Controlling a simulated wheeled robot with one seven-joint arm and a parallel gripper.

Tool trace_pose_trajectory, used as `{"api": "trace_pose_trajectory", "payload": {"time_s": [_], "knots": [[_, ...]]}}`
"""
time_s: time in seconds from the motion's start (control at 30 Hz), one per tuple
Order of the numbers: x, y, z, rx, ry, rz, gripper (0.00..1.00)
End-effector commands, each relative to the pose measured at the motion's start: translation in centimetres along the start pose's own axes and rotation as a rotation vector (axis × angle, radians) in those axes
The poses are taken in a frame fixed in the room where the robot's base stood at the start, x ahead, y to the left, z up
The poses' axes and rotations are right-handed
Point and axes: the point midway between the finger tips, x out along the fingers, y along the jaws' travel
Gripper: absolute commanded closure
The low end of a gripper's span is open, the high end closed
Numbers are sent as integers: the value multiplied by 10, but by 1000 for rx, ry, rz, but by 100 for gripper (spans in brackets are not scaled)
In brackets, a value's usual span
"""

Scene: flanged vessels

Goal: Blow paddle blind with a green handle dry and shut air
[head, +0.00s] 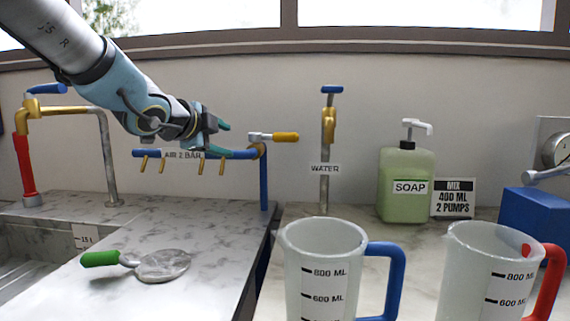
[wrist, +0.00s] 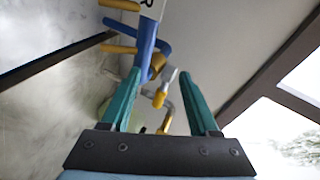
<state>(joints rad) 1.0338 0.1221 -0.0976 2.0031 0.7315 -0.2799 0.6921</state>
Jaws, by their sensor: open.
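The paddle blind (head: 163,266) lies flat on the grey marbled counter at the left, its green handle (head: 100,258) pointing left. Its disc looks grey and mottled; I cannot tell whether it is wet. The blue air pipe (head: 238,154), labelled AIR 2 BAR, has several brass nozzles (head: 201,167) pointing down. At its right end is an air valve lever with a yellow grip (head: 285,137), lying level and pointing right. My gripper (head: 225,140) is open and empty, just left of the lever. In the wrist view the yellow grip (wrist: 159,99) shows between the open fingers (wrist: 160,75).
A brass water tap (head: 329,125) with a blue handle and a soap bottle (head: 405,185) stand at the back. Two measuring jugs, blue-handled (head: 322,265) and red-handled (head: 485,265), stand in front right. A sink (head: 40,265) and brass tap (head: 60,110) are at the left.

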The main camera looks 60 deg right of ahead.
Motion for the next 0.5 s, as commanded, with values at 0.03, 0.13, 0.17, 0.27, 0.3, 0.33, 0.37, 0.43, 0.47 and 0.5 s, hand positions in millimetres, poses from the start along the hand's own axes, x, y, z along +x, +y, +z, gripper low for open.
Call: {"api": "trace_pose_trajectory", "payload": {"time_s": [0.03,0.13,0.17,0.27,0.3,0.33,0.37,0.43,0.47,0.5], "knots": [[9,4,-28,62,63,-18,38],[13,1,-66,148,143,-46,38],[14,0,-73,165,158,-52,38],[17,-2,-87,195,187,-63,38],[19,-3,-89,198,190,-64,38],[22,-3,-89,198,190,-64,38],[25,-4,-90,198,190,-64,38],[35,-4,-91,197,189,-63,38],[40,-3,-92,196,189,-62,38],[47,-4,-94,196,189,-61,38]]}}
